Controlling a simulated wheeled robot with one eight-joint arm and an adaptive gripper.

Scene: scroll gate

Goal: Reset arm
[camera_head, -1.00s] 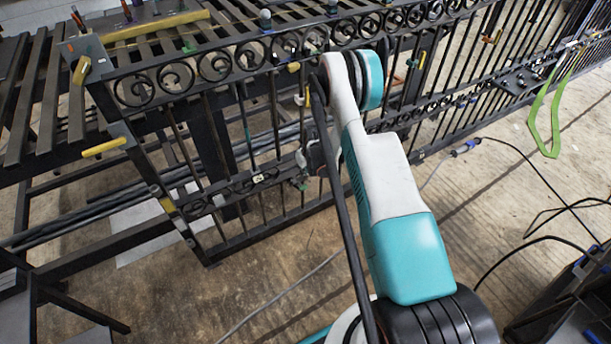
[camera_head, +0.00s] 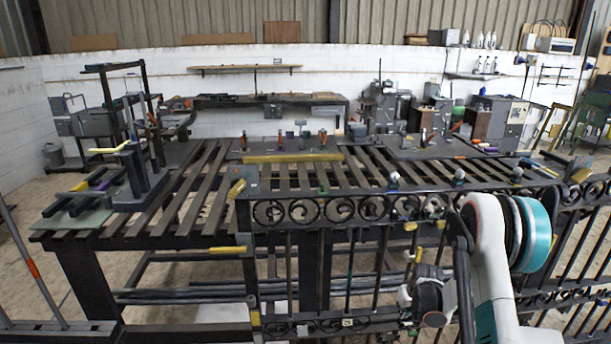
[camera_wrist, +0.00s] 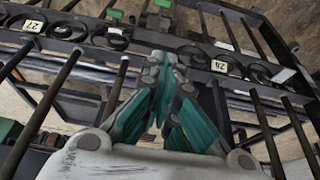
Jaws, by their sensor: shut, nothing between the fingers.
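My gripper (camera_wrist: 168,72) shows in the wrist view with its teal and grey fingers together and nothing between them. It points at the black scroll gate, which has scroll rings and vertical bars. In the head view the gate's scroll band (camera_head: 300,210) runs along the front of a slatted table, and my white and teal arm stands in front of its right part. The fingers cannot be made out there. In the wrist view a scroll rail with a tag 27 (camera_wrist: 32,26) and a tag 26 (camera_wrist: 219,66) crosses beyond the fingers. Contact with the bars cannot be told.
The slatted metal table (camera_head: 190,190) fills the middle, with a yellow bar (camera_head: 292,158) and clamps on it. Yellow-handled clamps (camera_head: 228,250) stick out at the gate's left end. A workbench (camera_head: 270,103) and cabinets (camera_head: 500,125) stand along the back wall.

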